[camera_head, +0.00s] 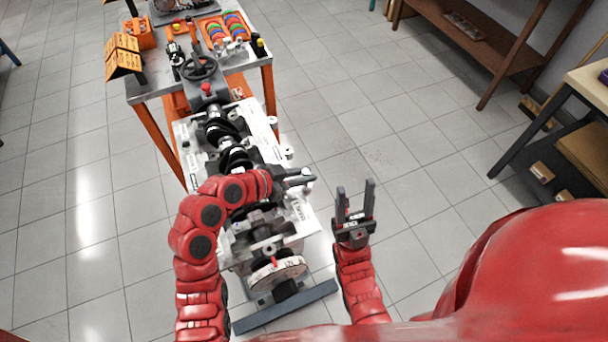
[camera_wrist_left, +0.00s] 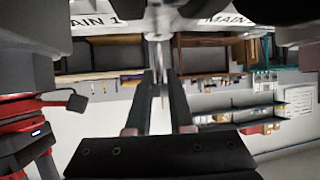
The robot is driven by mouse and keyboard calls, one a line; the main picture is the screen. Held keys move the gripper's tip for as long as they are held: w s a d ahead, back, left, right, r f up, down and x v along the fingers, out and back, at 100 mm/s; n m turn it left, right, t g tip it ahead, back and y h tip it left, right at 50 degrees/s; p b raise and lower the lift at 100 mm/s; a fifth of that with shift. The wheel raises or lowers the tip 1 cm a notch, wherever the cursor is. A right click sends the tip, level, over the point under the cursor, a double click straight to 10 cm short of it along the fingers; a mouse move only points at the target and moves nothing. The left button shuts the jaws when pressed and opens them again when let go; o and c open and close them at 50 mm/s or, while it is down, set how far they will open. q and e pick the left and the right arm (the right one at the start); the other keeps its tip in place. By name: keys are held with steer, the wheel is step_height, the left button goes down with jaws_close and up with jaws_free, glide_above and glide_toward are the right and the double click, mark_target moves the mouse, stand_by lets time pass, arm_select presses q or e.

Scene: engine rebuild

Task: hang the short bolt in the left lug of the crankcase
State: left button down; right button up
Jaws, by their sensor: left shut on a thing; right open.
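The crankcase (camera_head: 182,137) is a pale engine block on a stand in the middle of the head view, with a dark crankshaft (camera_head: 233,157) along it. My left arm reaches across it. My left gripper (camera_head: 303,178) is at its right edge, shut on a small metal bolt. In the left wrist view the bolt (camera_wrist_left: 158,48) shows between the fingertips (camera_wrist_left: 160,75), just below the crankcase edge marked MAIN 1 (camera_wrist_left: 98,20). I cannot tell whether the bolt touches a lug. My right gripper (camera_head: 355,208) is open and empty, right of the crankcase.
A workbench (camera_head: 150,88) with an orange card stand (camera_head: 124,57), coloured rings (camera_head: 216,32) and small parts stands behind the crankcase. A brown shelf (camera_head: 465,35) and a wooden table (camera_head: 590,88) are at the right. The floor between is clear.

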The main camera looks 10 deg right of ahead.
arm_select(q)
steer(key=shift+w+f, duration=0.1)
steer(key=shift+f, duration=0.1)
steer(key=shift+a+f+b, duration=0.1)
steer(key=shift+f+b, duration=0.4)
steer(key=shift+b, duration=0.15)
steer(key=shift+r, duration=0.15)
stand_by(0.7)
steer(key=shift+b, duration=0.6)
steer(key=shift+w+r+b, duration=0.15)
steer(key=shift+r+b, duration=0.15)
steer(key=shift+b, duration=0.15)
stand_by(0.9)
